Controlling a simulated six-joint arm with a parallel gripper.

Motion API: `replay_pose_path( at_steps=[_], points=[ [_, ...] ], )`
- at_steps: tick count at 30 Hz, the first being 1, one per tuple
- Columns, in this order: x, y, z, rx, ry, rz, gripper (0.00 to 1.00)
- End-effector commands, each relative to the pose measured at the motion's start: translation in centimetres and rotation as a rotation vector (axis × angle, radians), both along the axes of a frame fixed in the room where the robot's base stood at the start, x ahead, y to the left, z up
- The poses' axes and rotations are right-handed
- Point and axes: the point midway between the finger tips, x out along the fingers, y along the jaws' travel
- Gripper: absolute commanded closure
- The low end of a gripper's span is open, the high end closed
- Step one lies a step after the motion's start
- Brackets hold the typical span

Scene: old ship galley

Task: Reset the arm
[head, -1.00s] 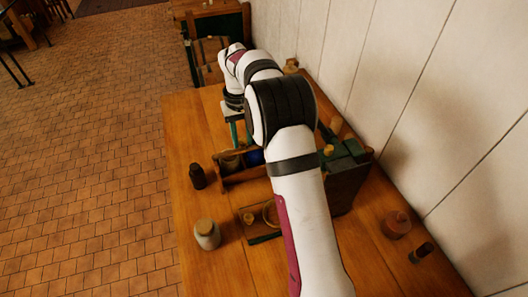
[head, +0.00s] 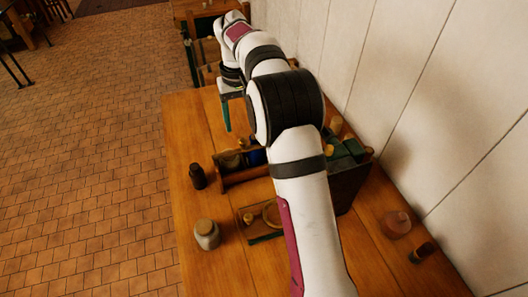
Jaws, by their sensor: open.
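My gripper (head: 229,118) hangs from the end of my white arm, over the far part of the wooden table. One green finger shows pointing down; the other is mostly hidden by my arm. It is open, and I see nothing held in it. The finger is clear of the rack behind and below it in the picture.
On the table (head: 188,130) stand a dark bottle (head: 197,177), a pale jar with a tan lid (head: 207,235), a wooden rack (head: 245,174), a small tray (head: 264,238) and a dark green crate (head: 350,180). A reddish jar (head: 396,224) is near the white wall (head: 400,90).

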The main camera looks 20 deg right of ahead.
Motion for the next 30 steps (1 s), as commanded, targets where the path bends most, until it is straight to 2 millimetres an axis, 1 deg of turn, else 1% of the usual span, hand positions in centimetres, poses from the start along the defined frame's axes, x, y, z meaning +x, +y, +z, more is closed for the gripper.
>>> replay_pose_path(
  at_steps=[3,14,16,17,19,20,21,23,24,26,27,30],
  points=[
    [0.0,0.0,0.6,0.0,0.0,0.0,0.35],
    [-0.1,0.0,0.6,0.0,0.0,-0.001,0.35],
    [-0.8,0.2,1.4,0.004,-0.001,-0.011,0.35],
    [-1.7,0.4,2.1,0.009,-0.002,-0.024,0.35],
    [-5.4,1.1,4.3,0.027,0.0,-0.074,0.35],
    [-7.7,1.5,5.3,0.039,0.002,-0.103,0.35],
    [-11.2,2.1,6.4,0.053,0.005,-0.148,0.35],
    [-16.8,3.0,7.2,0.077,0.012,-0.218,0.35],
    [-20.6,3.5,7.1,0.091,0.019,-0.263,0.35],
    [-25.7,4.1,6.4,0.111,0.028,-0.328,0.35],
    [-28.6,4.5,5.6,0.121,0.033,-0.366,0.35],
    [-34.0,5.1,3.4,0.141,0.046,-0.438,0.35]
  ],
)
